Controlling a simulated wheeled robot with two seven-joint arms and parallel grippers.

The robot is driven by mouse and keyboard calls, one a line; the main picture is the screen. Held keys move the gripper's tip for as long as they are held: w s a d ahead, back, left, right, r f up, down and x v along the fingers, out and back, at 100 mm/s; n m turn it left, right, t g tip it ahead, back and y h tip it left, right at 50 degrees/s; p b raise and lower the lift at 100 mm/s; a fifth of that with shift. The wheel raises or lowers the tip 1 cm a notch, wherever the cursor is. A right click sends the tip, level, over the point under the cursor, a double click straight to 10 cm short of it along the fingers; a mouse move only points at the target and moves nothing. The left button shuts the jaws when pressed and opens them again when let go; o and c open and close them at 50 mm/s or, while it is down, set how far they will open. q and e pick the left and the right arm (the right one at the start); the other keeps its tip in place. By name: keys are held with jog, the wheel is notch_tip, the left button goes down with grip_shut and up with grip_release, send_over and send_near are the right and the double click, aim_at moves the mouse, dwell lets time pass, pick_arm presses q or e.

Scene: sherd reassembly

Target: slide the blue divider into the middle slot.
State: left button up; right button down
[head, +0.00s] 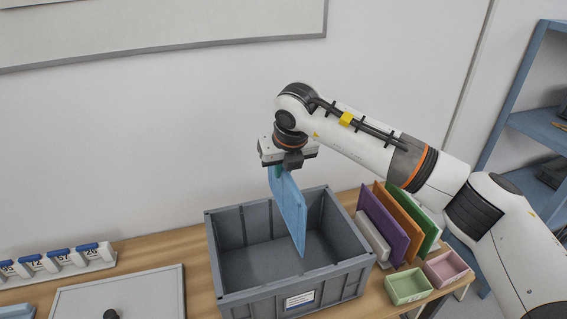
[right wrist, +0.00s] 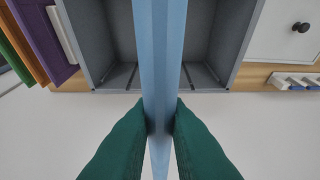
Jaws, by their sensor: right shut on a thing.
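The blue divider (head: 288,208) hangs upright from my right gripper (head: 277,172), its lower part inside the grey crate (head: 222,284) in the head view. In the right wrist view the right gripper's green fingers (right wrist: 160,122) are shut on the divider (right wrist: 160,50), seen edge-on over the crate (right wrist: 100,40). Slot ribs show on the crate's walls. I cannot tell whether the divider's edges sit in the middle slot. My left gripper is not in view.
Purple (head: 382,225), orange (head: 398,220) and green (head: 425,217) dividers stand in a rack right of the crate. Green (head: 408,287) and pink (head: 446,268) bins sit in front. A grey lidded box (head: 120,294) and a row of labelled holders (head: 60,262) lie left.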

aim_at(283, 186)
jog(key=shift+s+f, duration=0.15)
jog(key=shift+f, duration=0.55)
jog(key=shift+f+b, duration=0.85)
jog(key=shift+f, duration=1)
jog(key=shift+b, duration=0.55)
